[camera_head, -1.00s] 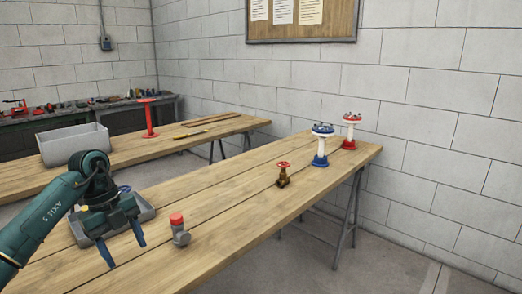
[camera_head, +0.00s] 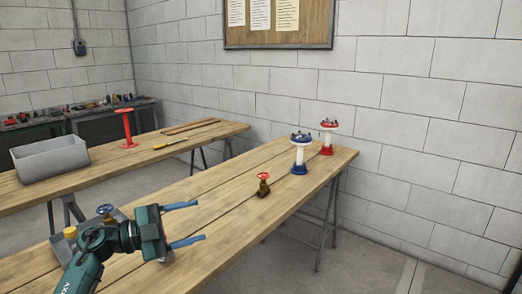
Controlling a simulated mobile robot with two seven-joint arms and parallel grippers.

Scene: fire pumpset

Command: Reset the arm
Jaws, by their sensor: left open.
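My left arm comes in from the lower left over the near wooden table (camera_head: 230,230). Its left gripper (camera_head: 192,222) is open and empty, with two blue fingers spread apart and pointing right. A brass valve with a red handwheel (camera_head: 263,186) stands on the table to the right of the fingers, apart from them. Part of a grey tray with a yellow item (camera_head: 70,232) shows behind the arm, mostly hidden. My right gripper does not show.
A blue-and-white stand (camera_head: 299,155) and a red-and-white stand (camera_head: 327,138) are at the table's far end. The back table carries a grey bin (camera_head: 50,160) and a red stand (camera_head: 127,130).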

